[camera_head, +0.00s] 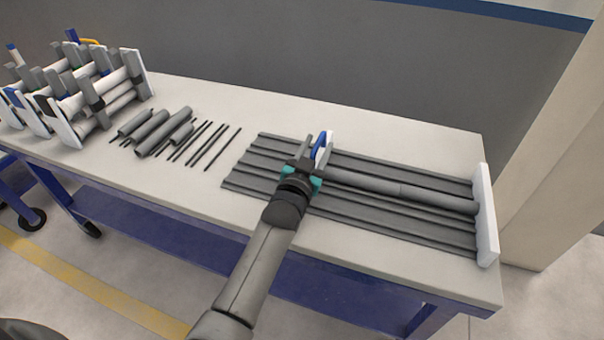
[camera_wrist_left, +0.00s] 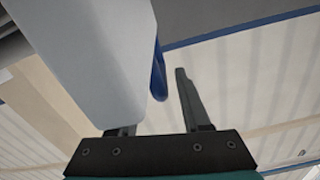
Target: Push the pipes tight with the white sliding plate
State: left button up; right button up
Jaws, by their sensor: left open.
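The white sliding plate (camera_wrist_left: 85,60) fills the upper left of the left wrist view, with its blue handle (camera_wrist_left: 158,72) at its right edge. In the head view the blue handle (camera_head: 320,149) shows above the grooved grey rack (camera_head: 250,160). Most of the plate is hidden there by my gripper. My left gripper (camera_head: 314,151) is open at the handle, its fingers on either side of it. One finger is partly hidden behind the plate in the wrist view. Grey pipes (camera_head: 400,188) lie end to end in a groove, running right toward the white end plate (camera_head: 485,214). My right gripper is not in view.
Loose short pipes (camera_head: 153,132) and thin dark rods (camera_head: 205,145) lie on the table (camera_head: 190,190) left of the rack. A white-sided rack of pipes and tools (camera_head: 75,95) stands at the far left. The table is clear in front of the loose pipes.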

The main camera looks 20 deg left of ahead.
pick_arm(q)
jog(key=s+p, duration=0.3)
jog(key=s, duration=0.5)
jog(key=shift+s+a, duration=0.1)
jog(key=shift+s, duration=0.2)
jog(key=s+p, duration=0.1)
jog(key=s, duration=0.4)
jog(key=shift+s+a, duration=0.1)
jog(key=shift+s, duration=0.2)
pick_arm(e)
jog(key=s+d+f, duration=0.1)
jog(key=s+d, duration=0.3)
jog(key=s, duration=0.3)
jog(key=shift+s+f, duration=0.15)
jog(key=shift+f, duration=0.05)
